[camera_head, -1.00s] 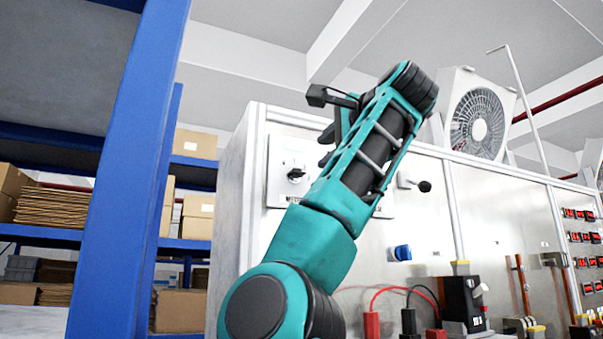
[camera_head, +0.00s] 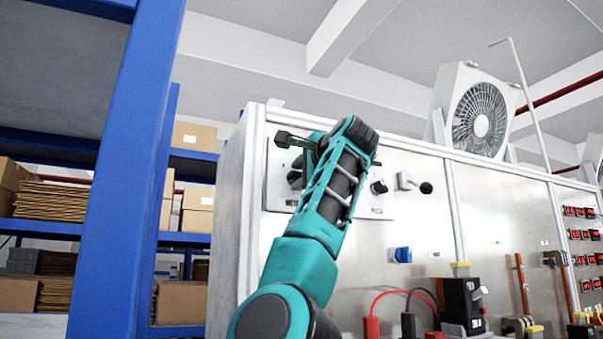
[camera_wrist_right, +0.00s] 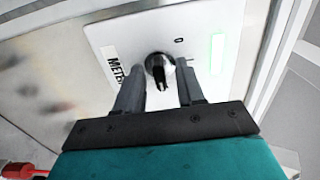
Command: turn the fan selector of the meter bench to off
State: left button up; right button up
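The bench's front carries a pale plate (camera_head: 375,212) with a black rotary selector near its left end. In the head view my right gripper hides that selector. In the right wrist view the selector knob (camera_wrist_right: 158,68) shows between the two fingers, beside a label starting "METE", the rest cut off. A small "0" mark and a green-lit rectangle (camera_wrist_right: 217,53) are on the same plate. My right gripper (camera_wrist_right: 160,82) is open, one finger on each side of the knob; contact cannot be told. It also shows in the head view (camera_head: 297,163). My left gripper is out of view.
A second black knob (camera_head: 379,187) and a black-knobbed lever (camera_head: 424,187) are just right of my arm. A blue socket (camera_head: 402,255), red and black leads and a breaker (camera_head: 462,303) are lower. A blue shelf post (camera_head: 125,170) stands left; a fan (camera_head: 480,115) is on top.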

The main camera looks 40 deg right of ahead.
jog(key=shift+c, duration=0.4)
jog(key=c, duration=0.6)
grip_shut()
jog(key=shift+n, duration=13.4)
